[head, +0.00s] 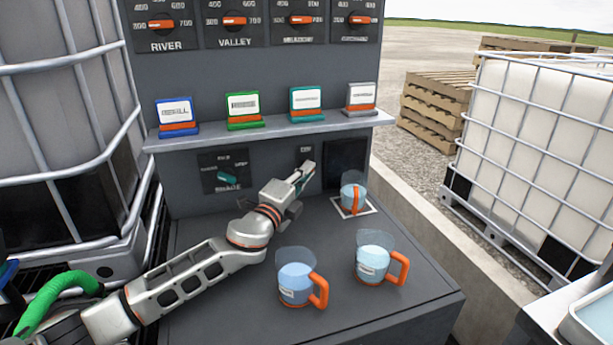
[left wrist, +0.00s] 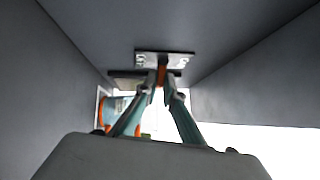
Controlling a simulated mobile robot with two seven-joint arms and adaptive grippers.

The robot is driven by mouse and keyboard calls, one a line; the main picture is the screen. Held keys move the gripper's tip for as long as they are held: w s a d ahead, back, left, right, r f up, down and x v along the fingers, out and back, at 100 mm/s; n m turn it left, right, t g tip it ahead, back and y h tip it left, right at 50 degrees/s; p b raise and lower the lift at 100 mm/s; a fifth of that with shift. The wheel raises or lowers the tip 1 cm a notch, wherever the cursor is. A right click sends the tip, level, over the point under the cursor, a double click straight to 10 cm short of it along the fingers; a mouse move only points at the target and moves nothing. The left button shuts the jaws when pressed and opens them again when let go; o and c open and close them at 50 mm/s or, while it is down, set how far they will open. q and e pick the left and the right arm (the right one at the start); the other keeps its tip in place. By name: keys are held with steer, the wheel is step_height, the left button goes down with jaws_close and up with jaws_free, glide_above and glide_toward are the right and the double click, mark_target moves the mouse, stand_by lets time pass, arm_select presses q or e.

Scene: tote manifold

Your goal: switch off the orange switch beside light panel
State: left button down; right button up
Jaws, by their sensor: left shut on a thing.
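The orange switch (left wrist: 162,75) shows in the left wrist view on a small dark plate (left wrist: 165,58) on the grey wall. In the head view the top of that plate (head: 305,151) shows above my left gripper (head: 306,176), which hides the switch there. The dark light panel (head: 346,160) is just right of the plate. My left gripper's fingertips (left wrist: 162,90) are closed together on the orange switch. Which way the switch points cannot be read. My right gripper is not in view.
A jug (head: 352,192) stands on a white-edged square below the light panel, close right of my gripper. Two more jugs (head: 296,284) (head: 374,262) stand on the worktop (head: 400,305). A teal-knobbed dial (head: 227,178) is left. A shelf (head: 270,133) with several cards overhangs.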

arm_select(q)
steer(key=shift+f, duration=0.1)
steer(key=c, duration=2.2)
jaws_free()
steer(key=shift+o, duration=0.2)
steer(key=v, duration=1.2)
steer(key=shift+o, duration=0.9)
